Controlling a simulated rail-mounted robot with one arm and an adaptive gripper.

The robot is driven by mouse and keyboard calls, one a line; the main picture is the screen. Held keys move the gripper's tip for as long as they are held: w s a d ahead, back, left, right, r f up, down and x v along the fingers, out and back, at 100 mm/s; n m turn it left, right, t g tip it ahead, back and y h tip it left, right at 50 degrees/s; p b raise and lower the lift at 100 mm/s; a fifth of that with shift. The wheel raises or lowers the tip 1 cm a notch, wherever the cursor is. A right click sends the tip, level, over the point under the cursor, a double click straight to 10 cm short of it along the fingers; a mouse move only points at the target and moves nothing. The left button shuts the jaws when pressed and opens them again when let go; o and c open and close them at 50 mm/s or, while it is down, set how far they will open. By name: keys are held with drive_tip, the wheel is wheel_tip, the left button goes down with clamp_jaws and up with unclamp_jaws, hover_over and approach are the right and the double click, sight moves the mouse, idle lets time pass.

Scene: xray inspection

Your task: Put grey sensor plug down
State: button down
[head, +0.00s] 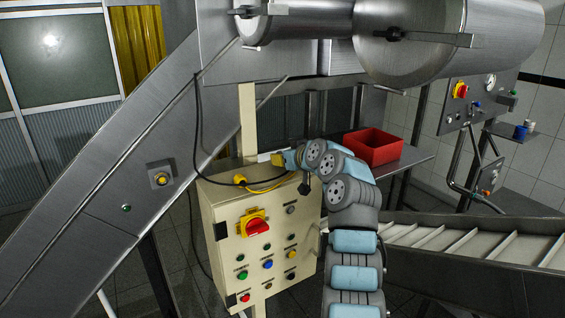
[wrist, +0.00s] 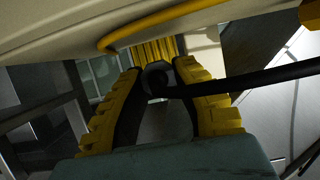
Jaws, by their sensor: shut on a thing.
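My gripper (head: 281,159) shows in the head view by its yellow fingers, just above the top of the cream control box (head: 222,212). In the wrist view the two yellow fingers with black pads (wrist: 160,72) are shut on the grey sensor plug (wrist: 154,82), which shows as a dark rounded end with a black cable running off to the right. In the head view the plug itself is hidden or too small to make out. I cannot tell whether it touches the box.
A yellow cable (head: 262,187) lies along the box top, and a black cable (head: 198,130) hangs from the machine to the box. A red bin (head: 372,148) stands on a metal shelf behind my arm. A steel chute (head: 115,170) rises at left; a conveyor (head: 470,240) is at right.

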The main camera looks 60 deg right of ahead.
wheel_tip(320, 180, down, 2)
drive_tip(key=shift+f+b, duration=0.3)
drive_tip(key=shift+f, duration=0.05)
drive_tip(key=c, duration=1)
unclamp_jaws()
drive_tip(key=shift+r, duration=0.1)
drive_tip(key=shift+s+r+p, duration=0.1)
drive_tip(key=shift+r+p, duration=0.35)
drive_tip(key=shift+p, duration=0.15)
drive_tip(key=shift+s+a+b, duration=0.1)
drive_tip(key=shift+s+b, duration=0.2)
drive_tip(key=b+v, duration=0.2)
drive_tip(key=v, duration=0.9)
drive_tip(key=shift+a+b, duration=0.1)
drive_tip(key=shift+b, duration=0.2)
